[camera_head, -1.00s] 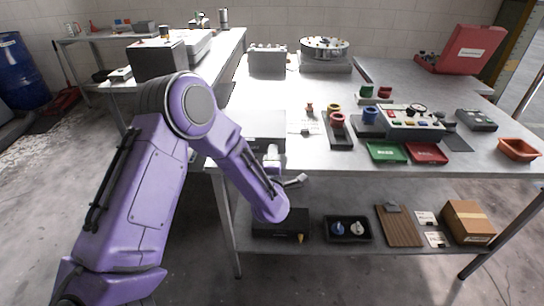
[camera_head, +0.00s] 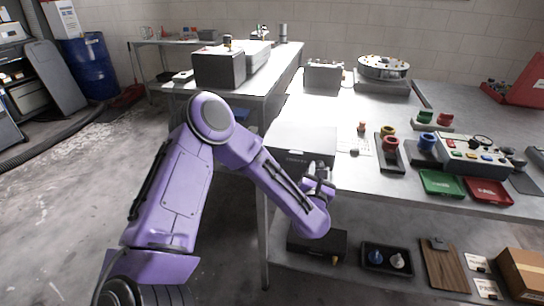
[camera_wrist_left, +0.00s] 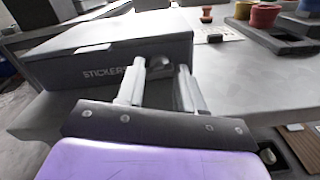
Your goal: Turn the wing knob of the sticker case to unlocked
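The sticker case (camera_head: 300,138) is a grey box with a lid near the table's left front corner. Its front, lettered "STICKERS", faces my left gripper in the left wrist view (camera_wrist_left: 62,76). A small grey rounded piece, seemingly the wing knob (camera_wrist_left: 168,62), shows at the right of the case front, partly hidden by the fingers. My left gripper (camera_wrist_left: 162,78) is open, its two pale fingers apart and pointing at that spot. I cannot tell whether they touch the knob or which way it points. In the head view my left gripper (camera_head: 320,178) is just before the case. My right gripper is not in view.
Cups on dark stands (camera_head: 390,150), a button box (camera_head: 470,150), and green (camera_head: 442,184) and red (camera_head: 488,190) trays lie to the right. A shelf below holds a black tray (camera_head: 387,270) and a clipboard (camera_head: 440,262). The table's front edge runs close to my left wrist.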

